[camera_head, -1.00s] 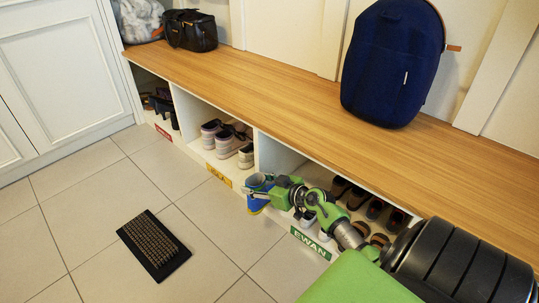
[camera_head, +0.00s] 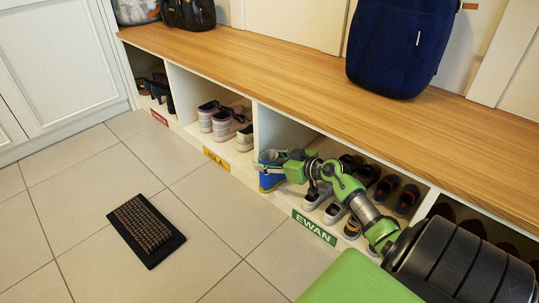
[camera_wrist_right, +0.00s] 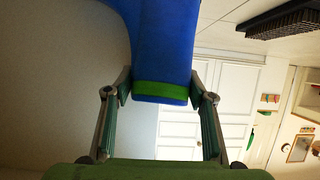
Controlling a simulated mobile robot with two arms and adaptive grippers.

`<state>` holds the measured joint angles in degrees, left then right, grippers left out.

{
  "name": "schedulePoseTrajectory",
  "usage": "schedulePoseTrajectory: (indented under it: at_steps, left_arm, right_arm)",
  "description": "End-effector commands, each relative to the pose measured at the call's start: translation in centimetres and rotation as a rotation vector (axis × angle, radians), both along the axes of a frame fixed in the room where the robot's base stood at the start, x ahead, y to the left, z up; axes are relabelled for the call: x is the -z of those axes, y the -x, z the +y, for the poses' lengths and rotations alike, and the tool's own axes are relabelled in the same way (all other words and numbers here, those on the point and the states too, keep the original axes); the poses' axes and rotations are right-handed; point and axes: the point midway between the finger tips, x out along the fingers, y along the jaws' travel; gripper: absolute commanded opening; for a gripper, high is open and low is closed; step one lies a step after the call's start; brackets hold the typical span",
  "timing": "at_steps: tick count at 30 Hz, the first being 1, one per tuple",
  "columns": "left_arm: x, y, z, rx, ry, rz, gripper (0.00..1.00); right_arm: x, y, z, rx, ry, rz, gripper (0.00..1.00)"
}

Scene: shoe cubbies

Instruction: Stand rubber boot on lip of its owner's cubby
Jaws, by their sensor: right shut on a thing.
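My right gripper (camera_head: 272,162) is shut on a blue rubber boot (camera_head: 270,182) at the left front of the cubby with the green EWAN label (camera_head: 314,227). In the right wrist view the boot (camera_wrist_right: 163,45) shows its green band between the two fingertips (camera_wrist_right: 160,88). The boot looks roughly upright at the cubby's front lip (camera_head: 285,203), close to the left divider. I cannot tell whether its sole touches the lip. My left gripper is not in view.
Grey shoes (camera_head: 334,211) and several dark shoes stand inside the EWAN cubby, right of the boot. The yellow-labelled cubby (camera_head: 216,159) to the left holds several shoes. A dark mat (camera_head: 146,229) lies on open floor. A blue backpack (camera_head: 402,45) stands on the bench (camera_head: 300,88).

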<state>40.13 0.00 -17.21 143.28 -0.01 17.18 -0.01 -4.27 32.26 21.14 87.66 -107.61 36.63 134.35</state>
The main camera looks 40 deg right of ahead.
Motion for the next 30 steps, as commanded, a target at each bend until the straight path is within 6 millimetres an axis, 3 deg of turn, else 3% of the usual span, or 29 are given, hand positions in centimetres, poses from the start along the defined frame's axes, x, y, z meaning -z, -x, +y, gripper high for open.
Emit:
schedulePoseTrajectory:
  at_steps: [9,10,12,24,30]
  left_arm:
    - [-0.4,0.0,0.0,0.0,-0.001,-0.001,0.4]
    - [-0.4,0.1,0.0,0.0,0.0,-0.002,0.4]
    - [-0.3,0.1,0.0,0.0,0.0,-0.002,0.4]
    - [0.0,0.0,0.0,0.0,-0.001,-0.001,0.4]
    - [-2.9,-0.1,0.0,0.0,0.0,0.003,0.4]
  right_arm:
    - [-0.1,-0.1,0.0,0.002,-0.002,-0.003,0.02]
    - [0.1,0.0,0.0,0.001,-0.002,-0.001,0.56]
    - [0.1,0.0,0.0,0.0,-0.001,-0.001,0.67]
    - [-0.2,0.0,0.0,-0.001,0.003,-0.001,0.67]
    - [-1.7,2.3,-0.2,0.002,-0.002,0.003,0.67]
